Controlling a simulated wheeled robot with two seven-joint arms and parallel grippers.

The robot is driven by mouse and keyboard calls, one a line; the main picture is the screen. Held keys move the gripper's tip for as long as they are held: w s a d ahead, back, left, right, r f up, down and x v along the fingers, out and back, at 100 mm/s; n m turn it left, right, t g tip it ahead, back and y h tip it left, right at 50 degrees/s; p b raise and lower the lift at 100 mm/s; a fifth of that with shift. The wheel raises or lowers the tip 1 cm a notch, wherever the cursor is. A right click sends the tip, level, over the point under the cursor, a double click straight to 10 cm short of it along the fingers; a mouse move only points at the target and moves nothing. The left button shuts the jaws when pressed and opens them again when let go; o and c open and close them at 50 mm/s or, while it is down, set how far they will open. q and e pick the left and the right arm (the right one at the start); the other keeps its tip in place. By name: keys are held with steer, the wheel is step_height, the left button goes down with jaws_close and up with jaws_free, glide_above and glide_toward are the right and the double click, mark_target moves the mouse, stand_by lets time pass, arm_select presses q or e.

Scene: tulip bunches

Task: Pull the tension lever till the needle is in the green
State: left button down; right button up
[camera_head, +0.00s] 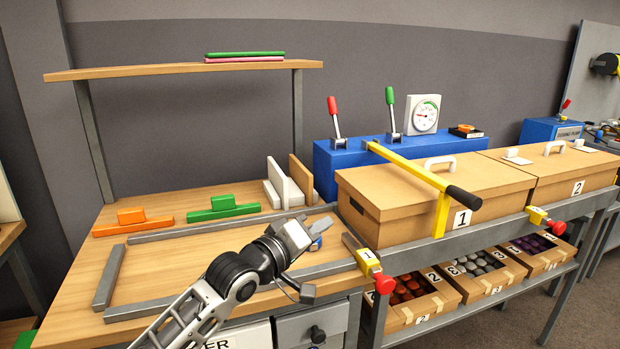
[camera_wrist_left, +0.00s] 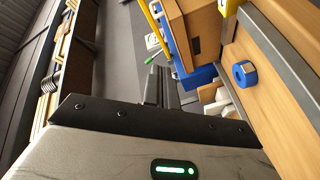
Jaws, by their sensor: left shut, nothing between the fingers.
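A red-handled lever (camera_head: 334,115) and a green-handled lever (camera_head: 391,110) stand upright on the housing. A yellow bar with a black grip (camera_head: 463,197) reaches across box 1; I cannot tell which is the tension lever. My left gripper (camera_head: 299,233) is shut and empty above the wooden bench, apart from all levers. The wrist view shows its fingers (camera_wrist_left: 161,86) and the gauge (camera_wrist_left: 152,42). My right gripper is out of view.
Cardboard box 1 (camera_head: 426,210) stands right of the bench, with box 2 (camera_head: 560,180) beyond it. A blue tape roll (camera_wrist_left: 244,73) lies on the bench. Yellow clamps with red knobs (camera_head: 384,284) stick out along the front edge. An overhead shelf (camera_head: 170,70) spans the left.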

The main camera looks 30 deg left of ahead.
arm_select(q)
steer(key=s+d+f+m+g, duration=0.3)
steer(key=s+d+f+m, duration=0.2)
steer(key=s+f, duration=0.7)
steer(key=s+d+f+m+g+y, duration=0.1)
steer(key=s+d+f+m+g, duration=0.3)
steer(key=s+f, duration=0.9)
steer(key=d+f+m, duration=0.1)
steer(key=d+f, duration=0.2)
steer(key=shift+s+m, duration=0.3)
steer(key=shift+m, duration=0.1)
steer(key=shift+d+f, duration=0.1)
